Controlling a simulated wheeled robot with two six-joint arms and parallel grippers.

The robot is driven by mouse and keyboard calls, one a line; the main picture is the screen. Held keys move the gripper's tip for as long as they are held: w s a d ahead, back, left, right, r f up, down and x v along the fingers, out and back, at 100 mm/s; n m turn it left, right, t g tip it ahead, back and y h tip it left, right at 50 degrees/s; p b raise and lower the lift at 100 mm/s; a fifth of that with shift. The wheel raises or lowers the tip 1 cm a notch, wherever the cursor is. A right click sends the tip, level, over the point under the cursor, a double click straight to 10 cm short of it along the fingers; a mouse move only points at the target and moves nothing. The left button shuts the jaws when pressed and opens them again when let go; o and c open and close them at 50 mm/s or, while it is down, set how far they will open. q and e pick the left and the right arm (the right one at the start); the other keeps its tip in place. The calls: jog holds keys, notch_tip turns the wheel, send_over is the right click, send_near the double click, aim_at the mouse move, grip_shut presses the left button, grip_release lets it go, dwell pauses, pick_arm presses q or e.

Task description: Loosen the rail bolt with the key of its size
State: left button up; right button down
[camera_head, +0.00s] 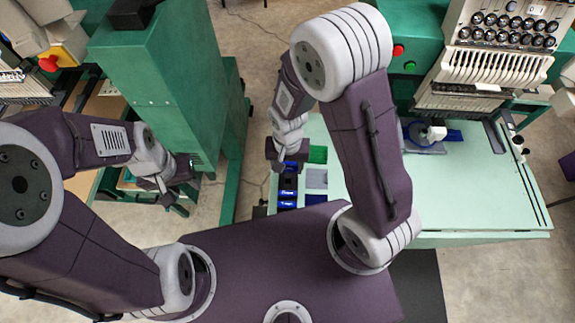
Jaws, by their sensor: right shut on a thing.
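My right gripper (285,160) is over the left end of a pale green table, above a set of small coloured bins. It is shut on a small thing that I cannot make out. My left gripper (172,195) hangs at the left, beside the foot of a green machine column; its fingers are too small to read. I cannot pick out the rail bolt or any key at this size.
The bins include a green one (318,154), a grey one (316,178) and a blue one (288,205). The pale green table (480,205) carries an embroidery machine (490,65) at the back. The green column (160,90) stands at left. Floor shows between.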

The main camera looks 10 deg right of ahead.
dwell(0.3)
jog(key=d+f+n+b, duration=0.1)
jog(key=d+f+n, duration=0.2)
jog(key=d+f, duration=0.6)
jog(key=shift+w+d+f, duration=0.25)
jog(key=shift+w+f, duration=0.15)
jog(key=shift+f, duration=0.25)
